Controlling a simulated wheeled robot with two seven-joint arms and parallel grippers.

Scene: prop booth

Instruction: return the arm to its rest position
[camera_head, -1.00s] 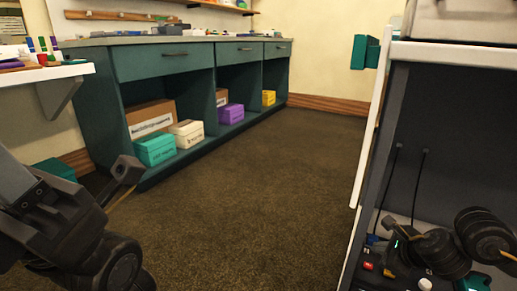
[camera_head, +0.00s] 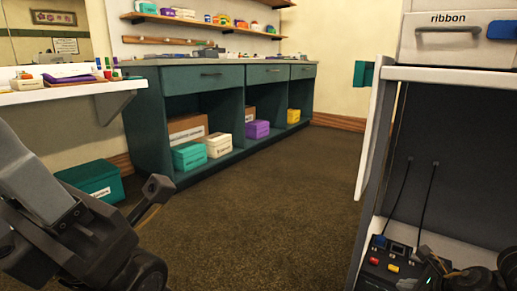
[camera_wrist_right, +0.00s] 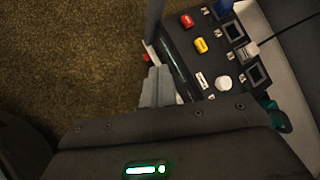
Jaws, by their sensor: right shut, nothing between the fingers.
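My right gripper (camera_head: 430,262) shows as a dark shape at the lower right of the head view, in front of a black control box (camera_head: 388,250). In the right wrist view its grey fingers (camera_wrist_right: 158,85) are together with nothing between them. The control box also shows there (camera_wrist_right: 212,65), close beside the fingertips; I cannot tell whether they touch it. Dark links of my left arm (camera_head: 80,235) fill the lower left of the head view.
The box, with red, yellow and white knobs, sits in the right shelf unit (camera_head: 475,240), under a drawer box labelled ribbon (camera_head: 460,38). A teal cabinet (camera_head: 225,80) holds several boxes. A teal bin (camera_head: 92,180) stands left. The floor (camera_head: 260,215) between is clear.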

